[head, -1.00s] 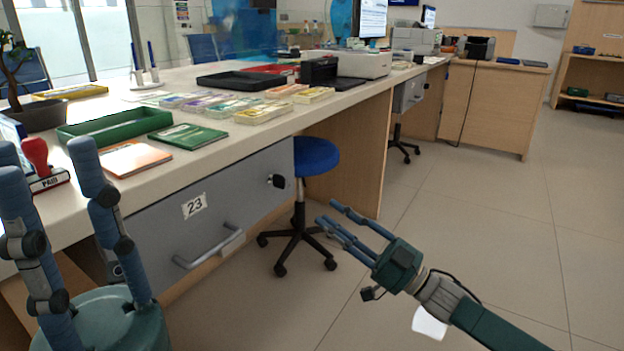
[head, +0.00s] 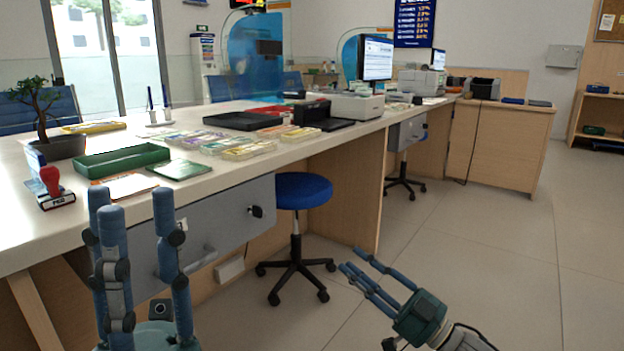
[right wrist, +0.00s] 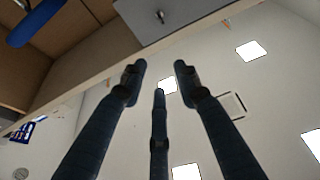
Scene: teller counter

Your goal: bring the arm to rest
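My left gripper (head: 137,215) stands upright in front of the teller counter at the lower left of the head view. Its fingers are spread and nothing is between them. My right gripper (head: 352,262) is low over the floor at the lower right of the head view, its fingers pointing up and left. In the right wrist view its fingers (right wrist: 160,75) are apart with nothing between them. The teller counter (head: 232,180) runs from the left toward the back, with a grey drawer (head: 215,222) in its front, partly hidden by my left gripper.
On the counter are a red-handled stamp (head: 52,187), a green tray (head: 122,160), a plant (head: 62,145), banknote bundles (head: 245,150) and a black tray (head: 243,121). A blue stool (head: 302,190) stands by the drawer. The floor (head: 450,255) at right is clear.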

